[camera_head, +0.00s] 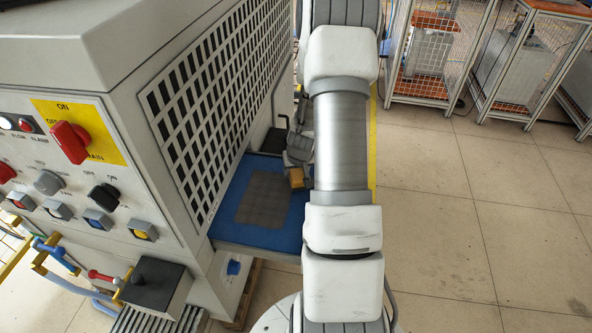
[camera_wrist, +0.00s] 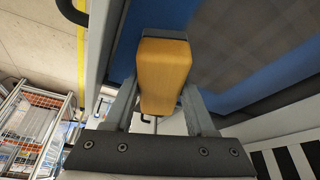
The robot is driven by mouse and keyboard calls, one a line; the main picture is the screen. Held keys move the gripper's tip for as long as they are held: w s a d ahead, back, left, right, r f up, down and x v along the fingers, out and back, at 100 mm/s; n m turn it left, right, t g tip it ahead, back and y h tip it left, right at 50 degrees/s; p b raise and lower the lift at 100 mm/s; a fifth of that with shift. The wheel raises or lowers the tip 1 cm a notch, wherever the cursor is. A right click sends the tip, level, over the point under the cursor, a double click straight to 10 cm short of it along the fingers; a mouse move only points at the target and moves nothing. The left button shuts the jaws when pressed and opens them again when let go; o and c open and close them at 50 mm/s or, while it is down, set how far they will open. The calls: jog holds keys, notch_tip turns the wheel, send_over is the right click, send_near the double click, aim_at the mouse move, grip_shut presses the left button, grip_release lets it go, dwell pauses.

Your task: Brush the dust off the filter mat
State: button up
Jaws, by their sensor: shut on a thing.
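The filter mat (camera_head: 262,198) is a dark grey, faintly checked square lying flat on a blue surface (camera_head: 228,222) beside the machine. My gripper (camera_head: 293,163) is shut on a brush with a yellow-brown block handle (camera_head: 296,178), at the mat's far right corner. In the wrist view, the brush handle (camera_wrist: 163,72) sits between the two fingers of my gripper (camera_wrist: 160,105), and the grey mat (camera_wrist: 245,45) lies beyond it at the upper right. The bristles are hidden. I cannot tell whether the brush touches the mat. Dust cannot be made out clearly.
The machine's slotted grille (camera_head: 215,95) rises directly left of the mat. A control panel (camera_head: 70,170) with a red switch and buttons is at the left. Tiled floor (camera_head: 480,220) is open to the right, with caged stands (camera_head: 425,55) behind.

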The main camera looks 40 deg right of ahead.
jog(key=shift+f+b, duration=0.95)
dwell(0.6)
